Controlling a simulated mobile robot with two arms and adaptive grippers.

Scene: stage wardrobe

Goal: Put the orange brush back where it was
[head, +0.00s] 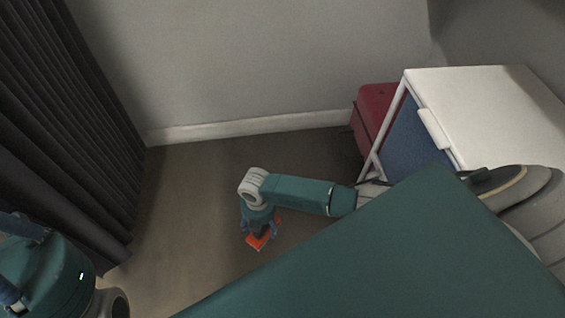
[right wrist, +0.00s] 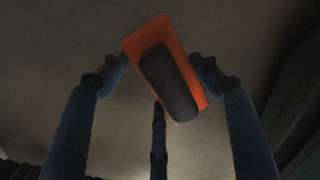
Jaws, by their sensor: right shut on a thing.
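The orange brush (head: 257,241) shows under my right gripper (head: 259,228) in the head view, over the brown floor. In the right wrist view the brush (right wrist: 138,46) has an orange body with a dark oblong part on its face. It sits tilted between the blue fingers of my right gripper (right wrist: 160,72), which is shut on it. In the head view the gripper hides part of the brush. My left gripper (head: 14,262) is partly cut off at the lower left edge, and its fingertips are out of view.
A white cabinet (head: 489,104) with a blue side panel (head: 412,140) stands at the right. A dark red box (head: 377,112) is behind it against the wall. Dark curtains (head: 62,120) hang at the left. The floor (head: 205,185) between curtains and cabinet is clear.

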